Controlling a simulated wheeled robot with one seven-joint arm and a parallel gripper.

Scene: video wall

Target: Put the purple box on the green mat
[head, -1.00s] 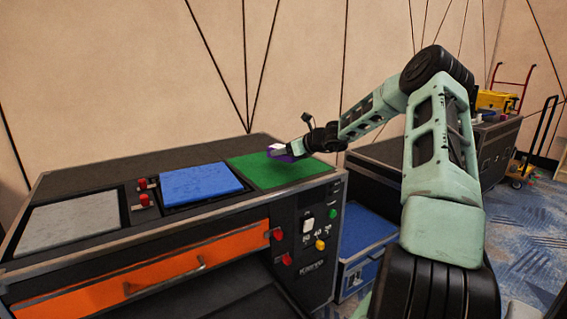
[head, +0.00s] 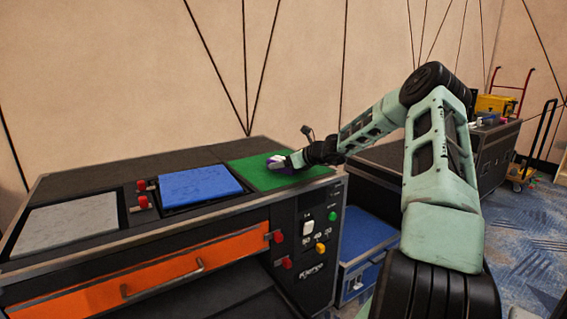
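The green mat (head: 252,178) lies at the right end of the black cabinet top. My gripper (head: 280,163) is low over the middle right of the mat, reaching in from the right. The purple box (head: 285,171) shows as a small patch at the fingers, mostly hidden by them. It is at or just above the mat; I cannot tell whether it touches. The fingers are too small in view to show whether they grip the box.
A blue mat (head: 200,186) and a grey mat (head: 68,222) lie further left on the cabinet top. Red knobs (head: 143,193) stand between them. A lower black case (head: 385,157) is to the right, behind my arm.

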